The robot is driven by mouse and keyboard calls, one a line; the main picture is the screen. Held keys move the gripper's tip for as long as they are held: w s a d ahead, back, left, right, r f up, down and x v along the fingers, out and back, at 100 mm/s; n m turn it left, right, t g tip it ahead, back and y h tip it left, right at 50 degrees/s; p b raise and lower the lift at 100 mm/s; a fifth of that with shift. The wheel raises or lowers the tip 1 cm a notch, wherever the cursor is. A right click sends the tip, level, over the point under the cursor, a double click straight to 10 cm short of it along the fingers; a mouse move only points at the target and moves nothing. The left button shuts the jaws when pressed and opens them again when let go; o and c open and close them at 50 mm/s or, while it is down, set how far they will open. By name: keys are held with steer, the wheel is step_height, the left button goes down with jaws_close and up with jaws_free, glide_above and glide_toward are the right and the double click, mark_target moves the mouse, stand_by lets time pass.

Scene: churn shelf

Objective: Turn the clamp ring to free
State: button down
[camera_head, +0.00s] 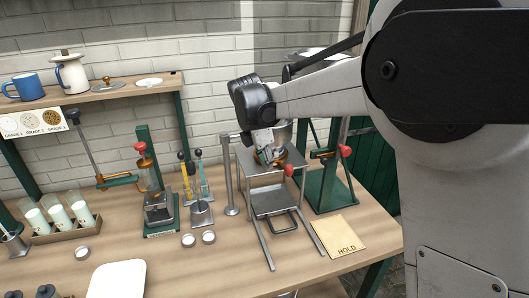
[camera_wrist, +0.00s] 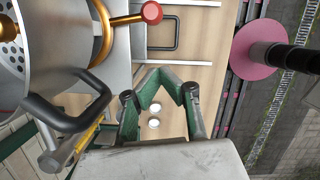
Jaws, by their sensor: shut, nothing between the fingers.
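The clamp ring (camera_wrist: 106,38) is a brass-coloured band around a steel vessel (camera_wrist: 50,45) at the upper left of the wrist view. A brass lever with a red knob (camera_wrist: 151,12) sticks out from it. In the head view the ring (camera_head: 278,157) shows in part on a metal stand, with its red knob (camera_head: 289,170) at the front; my gripper and wrist partly cover the vessel. My gripper (camera_wrist: 160,75) is shut and empty, its green-padded fingers apart from the lever in the wrist view. A dark curved handle (camera_wrist: 60,115) lies left of the fingers.
A lower metal shelf (camera_head: 270,200) with a dark handle sits below the vessel. A green stand (camera_head: 327,185) with another red knob is close on the right. A steel post (camera_head: 229,185) stands left. A HOLD card (camera_head: 341,236) and two small white-topped cups (camera_head: 208,237) lie on the bench.

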steer(key=shift+w+d+f+p, duration=0.2)
steer(key=shift+w+d+f, duration=0.2)
steer(key=shift+d+f, duration=0.25)
steer(key=shift+w+d+f+p, duration=0.15)
steer(key=shift+w+d+f, duration=0.3)
steer(key=shift+d, duration=0.25)
steer(key=shift+w+d+f+p, duration=0.2)
steer(key=shift+w+d+f, duration=0.2)
steer(key=shift+d+f, duration=0.25)
